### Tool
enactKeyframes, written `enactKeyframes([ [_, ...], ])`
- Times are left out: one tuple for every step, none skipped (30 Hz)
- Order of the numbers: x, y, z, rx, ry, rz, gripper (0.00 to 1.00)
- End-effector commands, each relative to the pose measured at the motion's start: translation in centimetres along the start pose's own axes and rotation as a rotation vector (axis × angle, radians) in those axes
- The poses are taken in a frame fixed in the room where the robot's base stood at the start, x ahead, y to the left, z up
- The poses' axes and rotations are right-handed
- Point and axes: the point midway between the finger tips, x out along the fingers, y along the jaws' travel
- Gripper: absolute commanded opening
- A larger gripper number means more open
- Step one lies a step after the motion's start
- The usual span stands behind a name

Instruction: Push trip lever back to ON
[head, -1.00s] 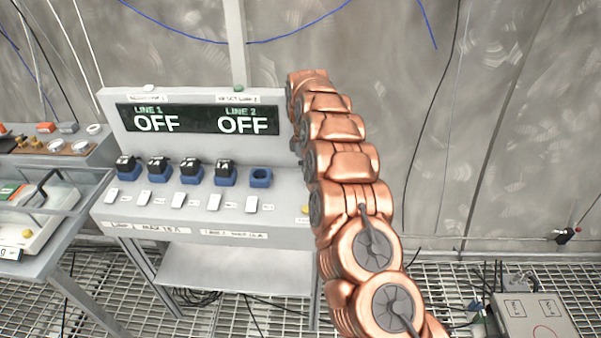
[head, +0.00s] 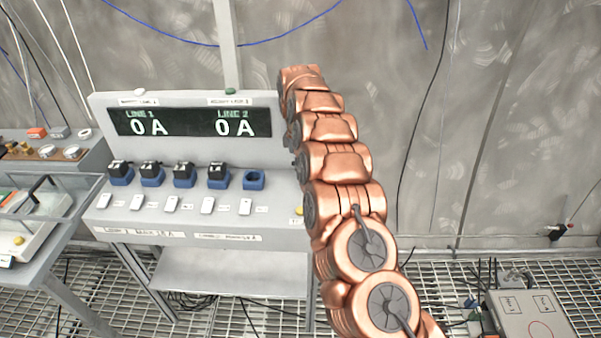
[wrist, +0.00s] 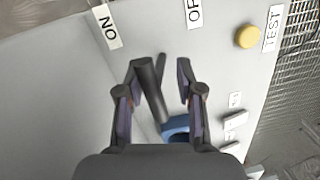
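In the wrist view, the dark trip lever (wrist: 152,92) stands between the fingers of my gripper (wrist: 162,70), close to the left finger. The fingers are apart; whether the left one touches the lever is unclear. Beside the lever are an ON label (wrist: 107,27) and a partly cut-off OFF label (wrist: 195,12). In the head view, my copper arm hides the lever and gripper at the right end of the panel (head: 195,222). The display (head: 188,122) reads 0 A for both LINE 1 and LINE 2.
Several black plugs sit in blue sockets along the panel, with one empty blue socket (head: 254,179). A yellow TEST button (wrist: 247,37) is near my gripper. A bench (head: 45,200) stands left, and a grey box (head: 533,312) sits at lower right.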

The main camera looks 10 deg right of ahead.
Motion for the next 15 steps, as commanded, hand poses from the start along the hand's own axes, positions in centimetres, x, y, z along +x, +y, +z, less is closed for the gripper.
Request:
enactKeyframes([
  [-0.8,0.2,-0.1,0.0,0.002,0.006,0.36],
  [-1.2,0.2,-0.1,0.0,0.002,0.006,0.36],
  [-1.6,0.2,-0.1,0.0,0.002,0.005,0.36],
  [-2.0,0.2,-0.1,0.0,0.002,0.004,0.36],
  [-2.4,0.2,-0.1,0.0,0.002,0.004,0.36],
  [-2.9,0.2,-0.2,-0.001,0.002,0.005,0.36],
  [-3.3,0.3,-0.2,-0.001,0.002,0.006,0.36],
  [-3.6,0.3,-0.2,-0.001,0.002,0.006,0.36],
  [-4.0,0.3,-0.2,-0.001,0.001,0.006,0.36],
  [-4.3,0.3,-0.2,-0.001,0.001,0.006,0.36],
  [-4.6,0.3,-0.3,-0.001,0.001,0.006,0.36],
  [-4.9,0.4,-0.3,-0.001,0.001,0.006,0.36],
  [-5.1,0.4,-0.3,-0.001,0.001,0.006,0.36],
  [-5.3,0.4,-0.3,-0.001,0.002,0.006,0.36],
  [-5.5,0.3,-0.3,-0.001,0.002,0.005,0.36],
])
